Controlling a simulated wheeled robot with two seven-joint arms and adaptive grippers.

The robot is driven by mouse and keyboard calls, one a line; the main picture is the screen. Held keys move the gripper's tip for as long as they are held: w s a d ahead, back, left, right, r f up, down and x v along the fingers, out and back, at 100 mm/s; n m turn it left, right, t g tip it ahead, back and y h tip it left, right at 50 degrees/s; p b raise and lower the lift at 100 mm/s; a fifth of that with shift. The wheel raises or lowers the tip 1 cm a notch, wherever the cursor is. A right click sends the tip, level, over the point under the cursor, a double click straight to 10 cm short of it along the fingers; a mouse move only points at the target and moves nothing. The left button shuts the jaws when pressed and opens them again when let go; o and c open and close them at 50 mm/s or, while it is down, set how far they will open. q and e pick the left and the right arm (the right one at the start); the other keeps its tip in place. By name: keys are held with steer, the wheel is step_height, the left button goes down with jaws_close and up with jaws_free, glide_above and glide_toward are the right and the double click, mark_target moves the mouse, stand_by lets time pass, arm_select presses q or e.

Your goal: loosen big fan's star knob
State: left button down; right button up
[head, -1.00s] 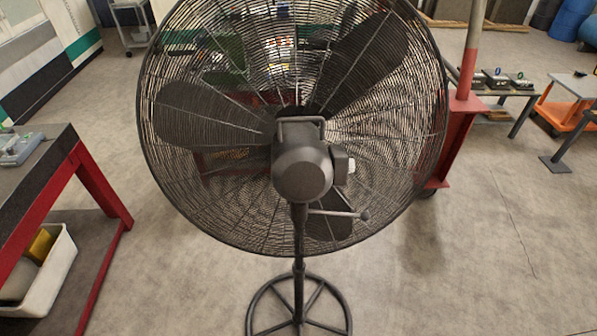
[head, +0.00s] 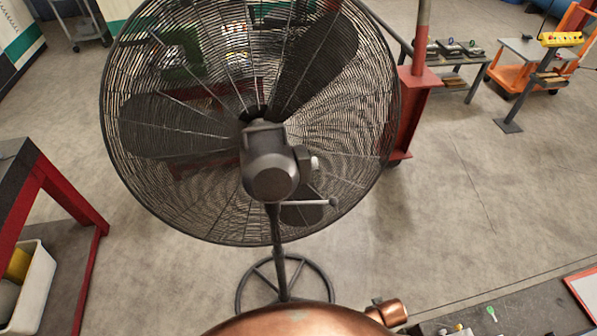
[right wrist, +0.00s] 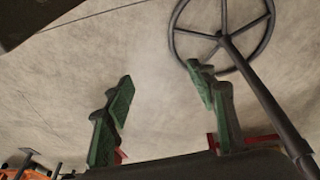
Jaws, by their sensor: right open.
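The big fan's round wire guard (head: 128,185) fills the middle of the head view, with its grey motor housing (head: 270,176) facing me. A small pale knob (head: 315,163) sits at the housing's right side, and a thin lever with a ball end (head: 333,201) sticks out below it. I cannot make out a star shape on either. The pole runs down to a spoked ring base (head: 239,290). My right gripper (right wrist: 160,82) shows in the right wrist view, its green-padded fingers apart and empty. The fan's pole (right wrist: 262,92) passes to its right. Neither gripper is in the head view.
A red-legged table (head: 75,200) with a white bin (head: 38,290) below is at the left. A red post base (head: 408,110) stands behind the fan at right. A dark surface with small tools (head: 540,305) is at bottom right.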

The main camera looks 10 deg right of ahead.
steer(key=w+d+r+t+h+p, duration=0.1)
steer(key=w+d+r, duration=0.15)
steer(key=r, duration=0.75)
steer(key=w+d+r+t+p, duration=0.1)
steer(key=w+r+t+p, duration=0.15)
steer(key=r, duration=0.75)
steer(key=w+r+n+t, duration=0.3)
steer(key=w+r+t, duration=0.6)
steer(key=w+r, duration=1.2)
steer(key=w+a+r+n+t+y, duration=0.3)
steer(key=w+a+r+n+y, duration=0.4)
steer(key=a+r+n+y, duration=0.5)
steer(key=s+a+f+n+g+y+p, duration=0.1)
steer(key=a+f+n+g+y, duration=0.1)
steer(key=a+n+g, duration=0.3)
steer(key=a+f+n+g+y+p, duration=0.1)
steer(key=a+f+n+g+y, duration=0.1)
steer(key=a+n+g, duration=0.3)
steer(key=a+g, duration=0.3)
steer(key=shift+s+a+f, duration=0.2)
steer(key=shift+s+f, duration=0.1)
steer(key=shift+s, duration=0.05)
